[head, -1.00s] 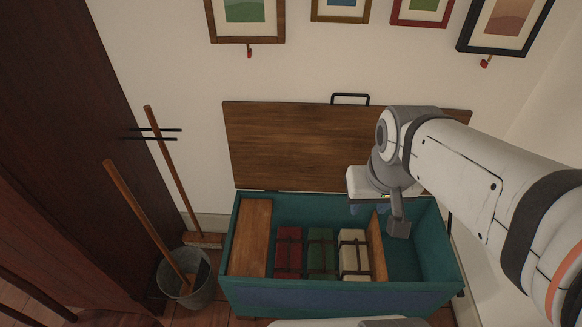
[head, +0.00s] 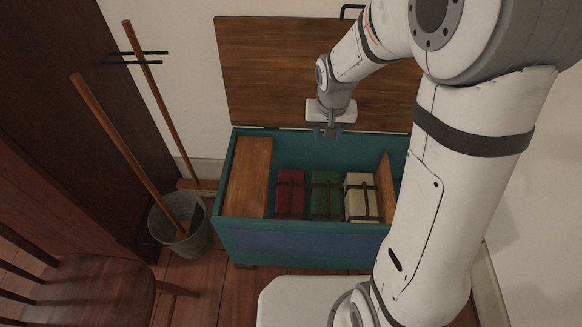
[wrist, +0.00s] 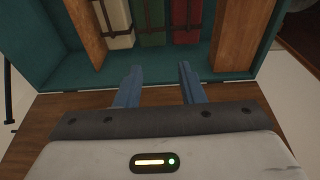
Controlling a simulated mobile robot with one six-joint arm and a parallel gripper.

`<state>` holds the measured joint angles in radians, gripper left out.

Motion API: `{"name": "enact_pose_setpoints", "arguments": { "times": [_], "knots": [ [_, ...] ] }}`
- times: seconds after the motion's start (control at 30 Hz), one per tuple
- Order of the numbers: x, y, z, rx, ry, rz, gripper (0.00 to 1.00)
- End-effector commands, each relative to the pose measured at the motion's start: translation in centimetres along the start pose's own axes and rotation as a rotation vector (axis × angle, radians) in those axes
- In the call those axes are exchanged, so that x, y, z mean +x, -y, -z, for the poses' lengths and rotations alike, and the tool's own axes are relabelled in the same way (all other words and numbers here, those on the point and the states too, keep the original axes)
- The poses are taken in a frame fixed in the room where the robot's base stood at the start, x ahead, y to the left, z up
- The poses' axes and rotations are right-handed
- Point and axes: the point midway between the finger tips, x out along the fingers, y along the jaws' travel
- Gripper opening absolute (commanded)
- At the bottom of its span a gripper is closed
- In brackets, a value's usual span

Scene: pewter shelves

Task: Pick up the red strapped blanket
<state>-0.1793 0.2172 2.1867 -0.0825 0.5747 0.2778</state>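The red strapped blanket (head: 290,192) lies in the open teal chest (head: 305,243), leftmost of three strapped blankets, beside a wooden board on its left. It has dark straps. In the wrist view the red blanket (wrist: 187,22) shows at the upper middle, partly cut off by the top edge. My gripper (head: 327,136) is above the back of the chest, near the lid hinge side, to the right of the red blanket. In the wrist view its two blue fingers (wrist: 159,72) are apart with nothing between them.
A green blanket (head: 326,195) and a cream blanket (head: 361,197) lie to the right of the red one. Wooden boards (head: 249,178) flank the row. The raised lid (head: 285,70) stands behind. A bucket (head: 181,228) with a broom and a chair (head: 85,290) are at left.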

Motion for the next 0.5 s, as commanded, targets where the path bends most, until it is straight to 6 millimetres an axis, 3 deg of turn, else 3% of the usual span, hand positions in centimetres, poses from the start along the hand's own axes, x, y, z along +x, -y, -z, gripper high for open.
{"name": "enact_pose_setpoints", "arguments": {
  "times": [0.03, 0.2, 0.3, 0.4, 0.5],
  "knots": [
    [5.4, 1.1, 0.3, -0.004, 0.014, -0.002, 0.36],
    [17.7, 4.8, 1.5, -0.001, 0.031, -0.001, 0.36],
    [24.2, 6.8, 1.5, -0.001, 0.037, 0.001, 0.36],
    [29.4, 8.3, 1.1, 0.001, 0.044, 0.004, 0.36],
    [33.0, 9.3, 0.8, 0.002, 0.048, 0.006, 0.36]
  ]
}}
